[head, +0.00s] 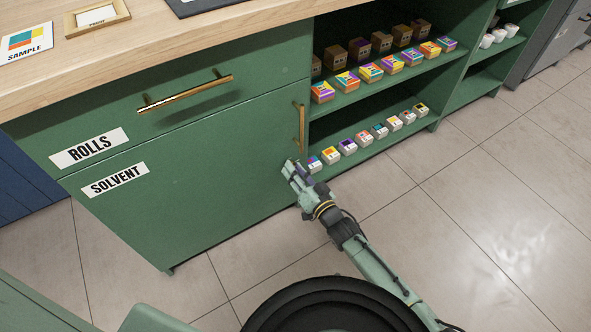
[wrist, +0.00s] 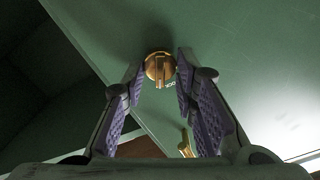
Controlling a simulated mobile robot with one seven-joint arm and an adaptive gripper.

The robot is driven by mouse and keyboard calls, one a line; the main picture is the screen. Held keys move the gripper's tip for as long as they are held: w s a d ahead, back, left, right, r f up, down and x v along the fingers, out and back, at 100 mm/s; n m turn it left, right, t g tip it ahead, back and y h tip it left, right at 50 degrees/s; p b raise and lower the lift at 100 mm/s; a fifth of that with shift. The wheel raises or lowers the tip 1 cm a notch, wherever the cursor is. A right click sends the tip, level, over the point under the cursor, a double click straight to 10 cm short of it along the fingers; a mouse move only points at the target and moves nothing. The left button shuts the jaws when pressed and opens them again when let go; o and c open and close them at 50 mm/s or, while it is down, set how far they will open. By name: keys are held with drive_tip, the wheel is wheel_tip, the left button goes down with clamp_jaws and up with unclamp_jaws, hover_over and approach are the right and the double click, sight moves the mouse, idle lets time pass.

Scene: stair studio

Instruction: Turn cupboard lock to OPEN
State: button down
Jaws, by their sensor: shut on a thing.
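The cupboard lock is a round brass knob (wrist: 157,66) with a raised bar, on the green cupboard door in the wrist view. My gripper (wrist: 160,72) has its two purple-padded fingers on either side of the knob and is shut on it at the fingertips. A few pale letters show beside the knob, partly hidden by a finger and too small to read fully. In the head view my gripper (head: 291,170) is at the lower right of the door labelled SOLVENT (head: 114,180), and it hides the lock there.
Open shelves (head: 395,128) with several small boxes adjoin at the right. The tiled floor (head: 430,200) in front of the shelves is clear.

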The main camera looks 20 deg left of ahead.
drive_tip(key=m+b, duration=0.2)
drive_tip(key=m, duration=1)
drive_tip(key=shift+f, duration=0.15)
drive_tip(key=shift+m, duration=0.3)
drive_tip(key=c, duration=1.3)
unclamp_jaws()
drive_tip(key=v, duration=1.2)
